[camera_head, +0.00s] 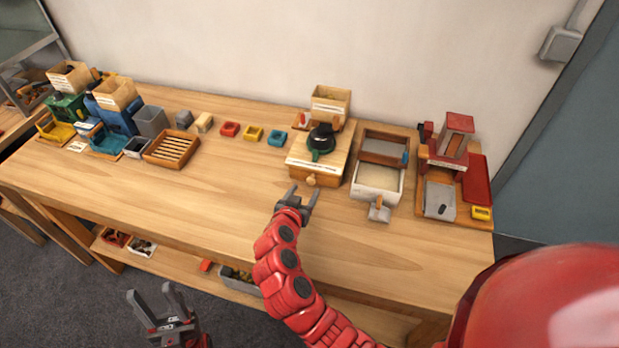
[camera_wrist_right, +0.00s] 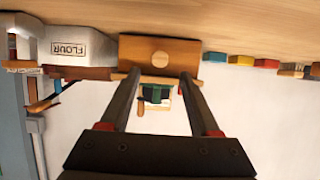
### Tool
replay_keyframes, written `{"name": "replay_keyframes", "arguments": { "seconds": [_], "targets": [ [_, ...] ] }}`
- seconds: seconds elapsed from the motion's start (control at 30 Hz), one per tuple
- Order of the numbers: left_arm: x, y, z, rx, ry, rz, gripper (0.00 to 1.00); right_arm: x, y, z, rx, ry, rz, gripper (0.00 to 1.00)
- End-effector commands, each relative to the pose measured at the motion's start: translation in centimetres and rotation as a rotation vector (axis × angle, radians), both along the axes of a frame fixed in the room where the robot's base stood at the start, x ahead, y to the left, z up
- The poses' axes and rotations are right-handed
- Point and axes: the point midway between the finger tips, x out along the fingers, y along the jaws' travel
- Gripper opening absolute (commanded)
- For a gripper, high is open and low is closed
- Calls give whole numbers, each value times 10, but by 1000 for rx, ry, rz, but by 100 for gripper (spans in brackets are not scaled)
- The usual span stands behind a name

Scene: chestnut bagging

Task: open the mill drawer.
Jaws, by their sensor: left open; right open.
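The mill (camera_head: 331,163) is a wooden box with a dark bowl and green part on top, at the right of the middle of the table. Its drawer (camera_head: 296,175) is flush at the front, with a round wooden knob (camera_head: 311,180). In the right wrist view, upside down, the drawer front (camera_wrist_right: 135,51) and knob (camera_wrist_right: 160,58) are ahead, between the finger lines. My right gripper (camera_head: 302,192) is open and empty, just in front of the knob, apart from it. My left gripper (camera_head: 153,300) is open and empty, low in front of the table.
A white flour bin (camera_head: 376,194) stands right of the mill, with a red machine (camera_head: 457,150) beyond it. The tabletop (camera_head: 190,205) in front is clear.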

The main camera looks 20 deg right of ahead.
Motion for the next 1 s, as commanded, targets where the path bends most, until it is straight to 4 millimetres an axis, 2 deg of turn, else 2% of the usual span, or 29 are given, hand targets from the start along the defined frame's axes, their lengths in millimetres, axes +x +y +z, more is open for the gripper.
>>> {"name": "replay_keyframes", "arguments": {
  "seconds": [0.03, 0.3, 0.5, 0.77, 1.0],
  "targets": [
    [0, 0, 8, 0, 0, 0, 50, 8, -8, -2, -2, 8, -7, 63],
    [0, 0, 19, 0, 0, 0, 50, 39, -27, -17, -2, 1, -3, 63],
    [0, 0, 22, 0, 0, 0, 50, 47, -32, -23, -1, 1, 0, 63],
    [0, 0, 22, 0, 0, 0, 50, 47, -32, -24, 0, 0, 1, 63],
    [0, 0, 22, 0, 0, 0, 50, 47, -32, -24, 0, 0, 1, 22]
  ]
}}
